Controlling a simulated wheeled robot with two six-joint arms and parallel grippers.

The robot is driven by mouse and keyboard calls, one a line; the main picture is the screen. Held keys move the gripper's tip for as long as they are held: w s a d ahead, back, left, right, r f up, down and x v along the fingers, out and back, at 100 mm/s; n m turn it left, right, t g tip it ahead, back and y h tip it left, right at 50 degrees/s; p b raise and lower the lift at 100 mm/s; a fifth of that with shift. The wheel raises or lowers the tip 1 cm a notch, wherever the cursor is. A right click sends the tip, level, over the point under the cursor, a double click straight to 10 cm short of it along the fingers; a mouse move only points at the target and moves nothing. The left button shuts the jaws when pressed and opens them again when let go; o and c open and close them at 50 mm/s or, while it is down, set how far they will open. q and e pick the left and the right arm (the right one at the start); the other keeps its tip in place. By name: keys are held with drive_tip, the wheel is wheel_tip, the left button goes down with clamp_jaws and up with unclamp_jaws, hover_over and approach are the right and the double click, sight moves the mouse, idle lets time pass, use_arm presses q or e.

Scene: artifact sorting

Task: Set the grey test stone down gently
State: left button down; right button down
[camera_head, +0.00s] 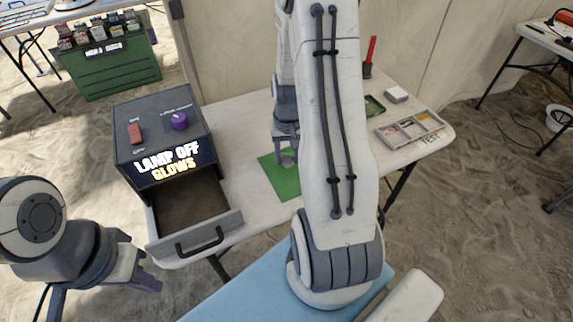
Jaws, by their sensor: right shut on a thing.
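The grey test stone (288,159) is a small light-grey lump low over the green mat (284,184) on the white table. I cannot tell whether it touches the mat. My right gripper (287,155) points down and is shut on the stone, hiding part of it. My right arm covers the mat's right side. My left gripper (150,272) is open and empty, off the table's front left, beside the open drawer (187,215).
A dark lamp box (160,130) with a red switch, a purple knob and a "LAMP OFF GLOWS" label stands at the table's left. A sectioned tray (408,130), a small green tray (374,105), a white block (396,95) and a red-handled tool (369,58) are at the right.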

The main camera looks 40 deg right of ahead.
sight(286, 161)
drive_tip(key=shift+w+a+f, duration=0.1)
drive_tip(key=shift+w+f, duration=0.05)
drive_tip(key=shift+f, duration=1.95)
drive_tip(key=shift+f, duration=0.2)
drive_tip(key=shift+c, duration=1.8)
unclamp_jaws()
drive_tip(key=shift+r, duration=0.1)
